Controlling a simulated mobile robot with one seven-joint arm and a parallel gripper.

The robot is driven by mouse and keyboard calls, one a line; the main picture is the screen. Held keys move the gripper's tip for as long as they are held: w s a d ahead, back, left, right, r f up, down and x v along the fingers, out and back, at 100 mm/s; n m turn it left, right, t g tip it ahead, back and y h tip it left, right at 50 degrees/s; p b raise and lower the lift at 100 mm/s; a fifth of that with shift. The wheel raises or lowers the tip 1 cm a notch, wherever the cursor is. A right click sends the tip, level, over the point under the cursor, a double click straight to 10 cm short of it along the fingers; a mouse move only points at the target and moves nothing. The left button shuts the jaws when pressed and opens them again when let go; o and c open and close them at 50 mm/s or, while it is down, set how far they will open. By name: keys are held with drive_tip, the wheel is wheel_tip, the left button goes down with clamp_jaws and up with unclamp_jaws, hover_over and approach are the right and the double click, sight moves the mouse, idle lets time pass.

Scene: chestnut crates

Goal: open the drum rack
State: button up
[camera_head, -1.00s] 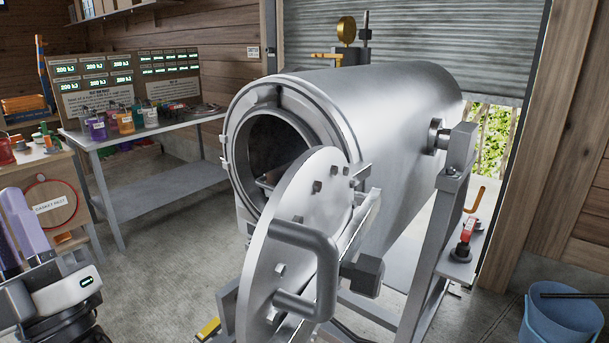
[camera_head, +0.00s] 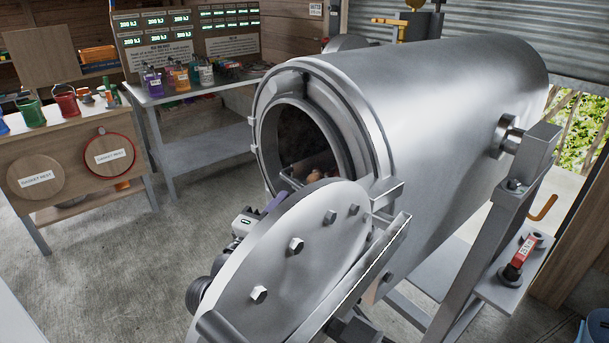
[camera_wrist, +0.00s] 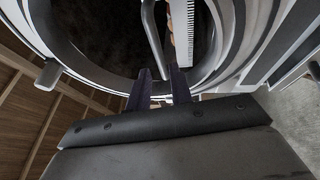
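The big steel drum (camera_head: 430,110) lies on its stand with its round mouth open toward the left front. Its round door (camera_head: 290,260) is swung open in front of the mouth. The drum rack (camera_head: 296,178) shows a little inside, with brownish things on it. In the wrist view, a grey bar like a handle (camera_wrist: 151,32) and a pale toothed edge of the rack (camera_wrist: 187,22) lie inside the mouth. In the head view my gripper (camera_head: 272,205) is mostly hidden behind the door.
A wooden bench (camera_head: 70,150) with small pots and two round gasket boards stands at the left. A metal table (camera_head: 200,95) with coloured bottles is behind it. A red-handled lever (camera_head: 520,255) is on the stand at right. The concrete floor between bench and drum is clear.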

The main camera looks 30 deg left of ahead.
sight(302, 180)
drive_tip(key=w, duration=0.3)
drive_tip(key=w+r+p, duration=0.1)
drive_tip(key=w, duration=0.2)
drive_tip(key=w+p, duration=0.1)
drive_tip(key=w, duration=0.1)
drive_tip(key=shift+w+a+r, duration=0.25)
drive_tip(key=shift+w+r, duration=0.05)
drive_tip(key=shift+w, duration=0.1)
clamp_jaws()
